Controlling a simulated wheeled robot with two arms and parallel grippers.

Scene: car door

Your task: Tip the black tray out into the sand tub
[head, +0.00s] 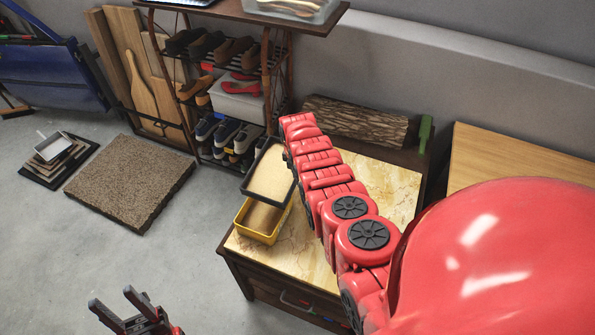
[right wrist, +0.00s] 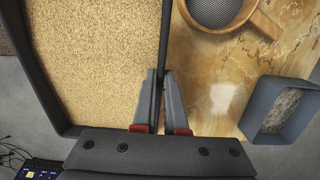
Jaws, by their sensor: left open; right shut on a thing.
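The tub's visible inside is brownish. My right gripper is mostly hidden by my arm in the head view. My left gripper (head: 118,302) is open and empty, low at the left over the floor.
In the right wrist view a wooden-rimmed sieve (right wrist: 262,25) and a dark grey box (right wrist: 257,115) with grey contents stand on the tabletop (head: 300,257). A shoe rack (head: 187,90) stands behind the table's left. A log (head: 360,122) lies behind it. A brown slab (head: 130,180) lies on the floor.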

